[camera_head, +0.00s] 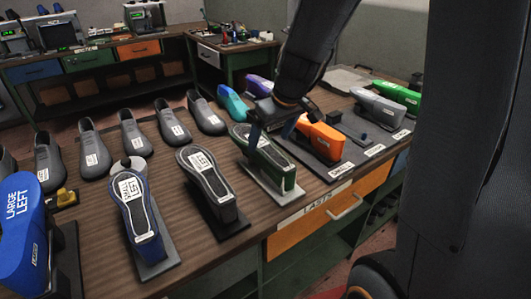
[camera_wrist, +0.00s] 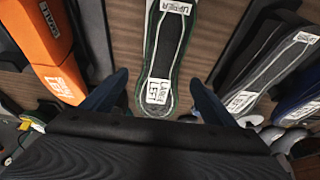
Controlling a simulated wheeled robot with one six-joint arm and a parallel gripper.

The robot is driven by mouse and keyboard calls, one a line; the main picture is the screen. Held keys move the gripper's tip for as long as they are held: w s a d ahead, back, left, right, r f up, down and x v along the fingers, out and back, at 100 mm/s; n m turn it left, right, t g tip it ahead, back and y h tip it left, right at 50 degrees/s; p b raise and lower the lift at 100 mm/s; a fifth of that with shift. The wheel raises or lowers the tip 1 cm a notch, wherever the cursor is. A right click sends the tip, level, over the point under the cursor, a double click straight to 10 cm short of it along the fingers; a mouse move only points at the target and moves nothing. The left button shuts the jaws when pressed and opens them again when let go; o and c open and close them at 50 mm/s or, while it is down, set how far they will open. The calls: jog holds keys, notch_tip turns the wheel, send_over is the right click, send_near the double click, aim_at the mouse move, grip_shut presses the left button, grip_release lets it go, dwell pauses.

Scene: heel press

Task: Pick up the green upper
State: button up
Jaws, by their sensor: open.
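The green upper (camera_head: 289,180) is mounted sole-up on a grey stand on the wooden bench, with a dark sole, a white outline and white labels on top. In the wrist view the green upper (camera_wrist: 165,52) runs up the middle, its label end nearest the camera. My gripper (camera_head: 272,129) is over the far part of the green upper. In the wrist view my gripper's (camera_wrist: 160,79) two blue fingers are apart, one on each side of the upper, with a gap showing on both sides. Whether the fingertips reach below its top is unclear.
A grey upper (camera_head: 207,180) and a blue upper (camera_head: 143,220) stand sole-up to the left. An orange last (camera_head: 320,136) is close on the right, with a grey last (camera_head: 380,106) and a green last (camera_head: 400,97) beyond. Several grey shoes (camera_head: 130,134) line the back.

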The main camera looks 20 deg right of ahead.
aim_at(267, 147)
jog(key=shift+p+x, duration=0.35)
jog(key=shift+x, duration=2.2)
jog(key=c, duration=1.2)
jog(key=shift+r, duration=0.1)
jog(key=shift+c, duration=0.2)
